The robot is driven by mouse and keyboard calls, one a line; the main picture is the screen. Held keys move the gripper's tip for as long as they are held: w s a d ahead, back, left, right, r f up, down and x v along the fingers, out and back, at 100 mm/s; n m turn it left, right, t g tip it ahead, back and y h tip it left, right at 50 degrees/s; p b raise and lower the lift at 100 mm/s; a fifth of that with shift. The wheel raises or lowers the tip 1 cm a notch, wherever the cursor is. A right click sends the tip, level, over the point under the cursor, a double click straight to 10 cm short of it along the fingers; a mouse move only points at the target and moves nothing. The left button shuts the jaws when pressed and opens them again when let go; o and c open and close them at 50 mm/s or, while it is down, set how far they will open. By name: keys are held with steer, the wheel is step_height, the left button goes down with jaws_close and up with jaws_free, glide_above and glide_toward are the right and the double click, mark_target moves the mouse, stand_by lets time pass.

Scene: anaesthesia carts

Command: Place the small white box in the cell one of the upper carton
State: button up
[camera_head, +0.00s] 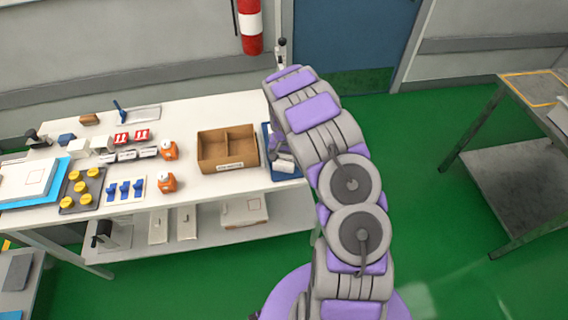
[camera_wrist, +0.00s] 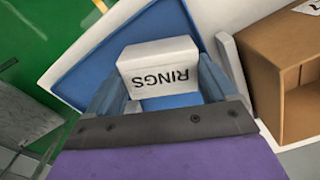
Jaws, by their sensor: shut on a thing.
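The small white box (camera_wrist: 158,55), marked "RINGS", sits between my gripper's (camera_wrist: 160,92) two blue-grey fingers in the wrist view. My gripper is shut on it, over the blue tray (camera_wrist: 92,62); I cannot tell whether the box still touches the tray. In the head view my gripper (camera_head: 281,158) is at the tray (camera_head: 293,176), on the right end of the table. The open brown carton (camera_head: 243,163) stands on the tabletop just left of the tray, with a divider inside and a label on its front. Its side also shows at the right of the wrist view (camera_wrist: 262,75).
The white table (camera_head: 215,185) holds orange-and-white items (camera_head: 167,183), yellow round pieces (camera_head: 78,187), blue pieces (camera_head: 124,190) and red-and-white boxes (camera_head: 132,136) left of the carton. A lower shelf (camera_head: 205,222) holds more boxes. A grey cart (camera_head: 510,170) stands right, across clear green floor.

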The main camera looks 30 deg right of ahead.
steer(key=shift+a, duration=0.1)
steer(key=c, duration=0.4)
steer(key=shift+a, duration=0.15)
steer(key=shift+r, duration=0.15)
